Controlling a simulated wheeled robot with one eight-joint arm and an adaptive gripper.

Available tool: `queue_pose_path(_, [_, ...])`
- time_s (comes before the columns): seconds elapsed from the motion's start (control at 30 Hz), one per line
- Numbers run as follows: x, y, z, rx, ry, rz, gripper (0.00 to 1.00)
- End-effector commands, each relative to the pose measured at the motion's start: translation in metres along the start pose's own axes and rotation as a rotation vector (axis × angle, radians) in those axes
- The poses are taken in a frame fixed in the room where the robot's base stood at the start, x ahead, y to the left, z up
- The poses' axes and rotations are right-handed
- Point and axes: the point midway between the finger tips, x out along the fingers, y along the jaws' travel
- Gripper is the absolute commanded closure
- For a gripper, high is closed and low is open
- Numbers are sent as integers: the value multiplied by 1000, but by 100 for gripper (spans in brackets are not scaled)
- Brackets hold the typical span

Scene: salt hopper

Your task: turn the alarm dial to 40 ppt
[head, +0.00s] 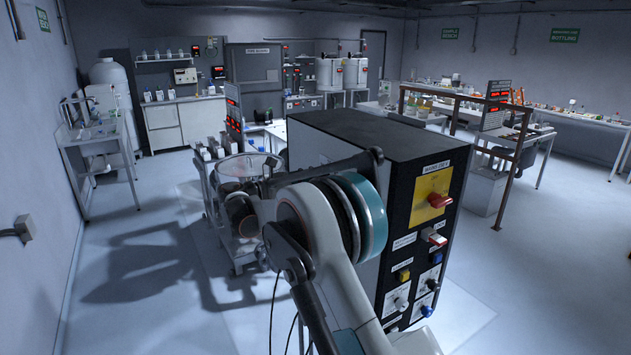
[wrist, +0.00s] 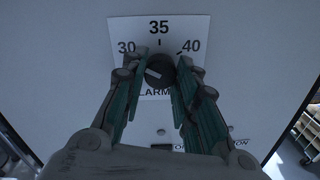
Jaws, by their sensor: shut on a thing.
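The alarm dial (wrist: 159,71) is a small dark round knob on a white scale plate (wrist: 195,28) marked 30, 35 and 40, with 35 at the top. A pale mark shows on the left part of its face; its exact reading is hard to tell. My gripper (wrist: 161,62) is shut on the dial, with one teal-edged finger on its left and one on its right. The fingers hide parts of the plate and of the ALARM lettering below the dial. In the head view I cannot make out the gripper or the dial.
A switch area with OFF/ON lettering (wrist: 232,128) lies below the dial, partly behind the right finger. In the head view a black cabinet (head: 409,160) with a red and yellow switch (head: 438,200) stands close to my arm. Open floor (head: 120,300) lies to the left.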

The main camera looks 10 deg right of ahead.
Motion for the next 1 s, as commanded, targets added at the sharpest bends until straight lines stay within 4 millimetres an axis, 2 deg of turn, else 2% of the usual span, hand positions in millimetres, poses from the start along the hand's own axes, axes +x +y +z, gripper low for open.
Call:
queue_pose_path(0.37, [0, 0, -1, 155, 4, 0, 96])
queue_pose_path(1.0, [0, 0, 0, 749, 21, -5, 96])
